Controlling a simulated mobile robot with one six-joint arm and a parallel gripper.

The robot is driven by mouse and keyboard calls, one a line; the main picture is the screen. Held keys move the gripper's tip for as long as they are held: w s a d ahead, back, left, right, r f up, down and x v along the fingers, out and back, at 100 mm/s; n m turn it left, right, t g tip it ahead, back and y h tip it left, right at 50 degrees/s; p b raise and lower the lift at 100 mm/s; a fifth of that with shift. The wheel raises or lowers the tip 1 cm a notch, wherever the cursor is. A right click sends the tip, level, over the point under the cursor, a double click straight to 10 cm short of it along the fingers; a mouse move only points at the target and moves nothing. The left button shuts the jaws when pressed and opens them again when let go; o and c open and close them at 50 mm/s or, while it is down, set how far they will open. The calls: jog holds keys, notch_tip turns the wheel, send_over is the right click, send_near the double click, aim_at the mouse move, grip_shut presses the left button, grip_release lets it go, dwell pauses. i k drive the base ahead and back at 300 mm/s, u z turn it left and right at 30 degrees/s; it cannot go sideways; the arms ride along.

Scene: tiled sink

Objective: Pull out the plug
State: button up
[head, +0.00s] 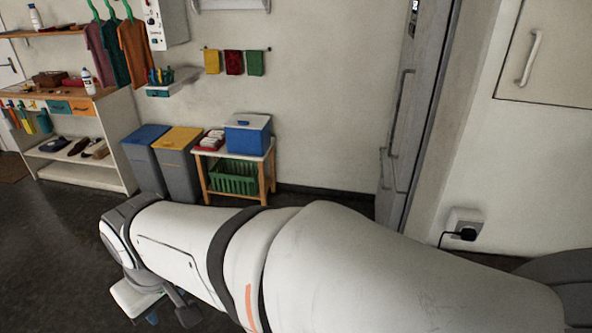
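A black plug (467,234) sits in a white wall socket (463,217) low on the wall at the right, in the head view. A dark cord hangs from the plug's left side and drops behind my arm. My arm crosses the lower part of the picture from right to left. My gripper (163,311) is at the lower left, pointing down, far to the left of the plug in the picture. Its fingertips are too unclear to tell whether they are open or shut. I see nothing held in it.
A grey door with a long handle (399,130) stands left of the socket. A small table (238,187) with a blue box (248,137), two bins (168,165) and shelves line the back wall. A wall panel (550,55) is above the socket. Dark floor (55,245) is open at left.

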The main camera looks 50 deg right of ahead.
aim_at(467, 234)
jog(key=u, duration=0.05)
jog(key=i, duration=1.3)
jog(key=z, duration=4.45)
jog(key=i, duration=1)
jog(key=z, duration=0.05)
